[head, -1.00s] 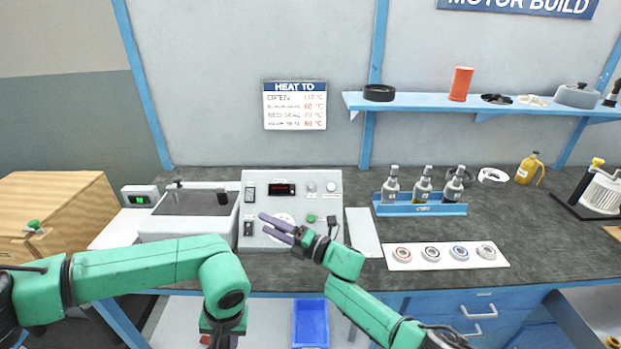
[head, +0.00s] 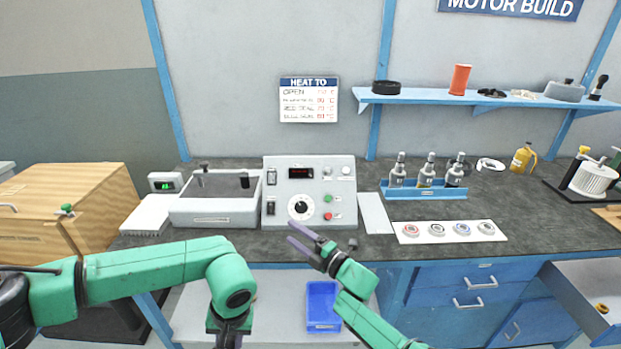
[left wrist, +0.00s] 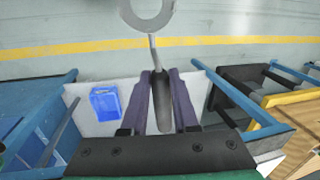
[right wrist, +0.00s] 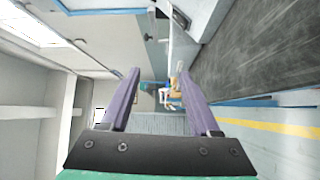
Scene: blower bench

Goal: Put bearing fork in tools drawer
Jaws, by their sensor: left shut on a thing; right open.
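My left gripper (left wrist: 162,90) is shut on the dark handle of the bearing fork (left wrist: 159,88). The fork's thin shaft leads to a pale grey round end at the top of the left wrist view, partly cut off. In the head view, my left arm points down at the lower edge, and the fork does not show there. My right gripper (head: 296,234) is open and empty, in front of the control box. An open drawer (head: 570,293) stands out at the lower right with a small orange ring in it. No label shows whether it is the tools drawer.
Closed blue drawers (head: 482,273) are under the bench at right. A control box (head: 340,190) and a grey basin (head: 205,212) stand on the worktop, with a bottle rack (head: 425,195) and a ring strip (head: 450,239) further right. A blue bin (head: 322,307) sits on the lower shelf.

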